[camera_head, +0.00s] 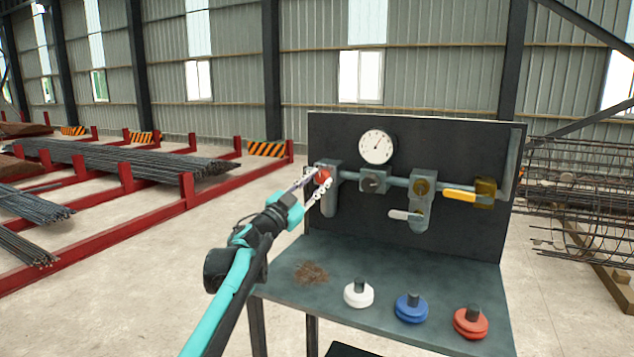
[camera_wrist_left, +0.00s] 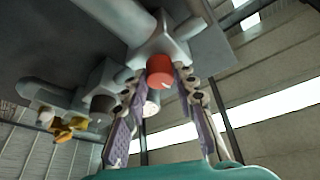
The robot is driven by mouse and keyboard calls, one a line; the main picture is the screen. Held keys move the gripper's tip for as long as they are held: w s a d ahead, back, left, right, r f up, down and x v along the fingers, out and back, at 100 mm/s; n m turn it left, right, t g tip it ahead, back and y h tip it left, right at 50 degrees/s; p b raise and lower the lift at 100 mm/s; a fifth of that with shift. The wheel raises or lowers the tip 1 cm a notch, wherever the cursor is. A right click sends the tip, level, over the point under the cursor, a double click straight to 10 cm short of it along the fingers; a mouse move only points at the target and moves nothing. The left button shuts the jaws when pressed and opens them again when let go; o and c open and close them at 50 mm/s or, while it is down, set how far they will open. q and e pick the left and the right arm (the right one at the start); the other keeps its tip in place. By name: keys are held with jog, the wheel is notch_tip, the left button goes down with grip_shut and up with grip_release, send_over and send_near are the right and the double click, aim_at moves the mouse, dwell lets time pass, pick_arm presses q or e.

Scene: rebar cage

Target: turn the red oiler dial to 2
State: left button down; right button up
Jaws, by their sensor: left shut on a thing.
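The red oiler dial (camera_head: 325,175) sits at the left end of the pipe on the dark panel, on top of a grey oiler body (camera_head: 329,198). My left gripper (camera_head: 318,186) reaches it from the lower left and is shut on it. In the left wrist view the red dial (camera_wrist_left: 160,70) shows between the two fingers of the gripper (camera_wrist_left: 160,88), one on each side. Its markings are too small to read. My right gripper is not in view.
A round gauge (camera_head: 377,146) is above the pipe. A grey valve block (camera_head: 373,181), a grey lever (camera_head: 405,215) and a yellow lever (camera_head: 459,195) are to the right. White (camera_head: 358,294), blue (camera_head: 411,307) and red (camera_head: 470,322) knobbed discs stand on the bench (camera_head: 330,278).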

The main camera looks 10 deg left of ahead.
pick_arm(q)
jog(key=m+g, duration=0.1)
jog(key=m, duration=0.1)
jog(key=m+h+p, duration=0.1)
jog(key=m, duration=0.1)
jog(key=shift+a+r+g, duration=0.1)
jog(key=shift+g, duration=0.3)
jog(key=shift+m, duration=0.5)
jog(key=c, duration=1.2)
grip_release()
jog(key=v, duration=1.2)
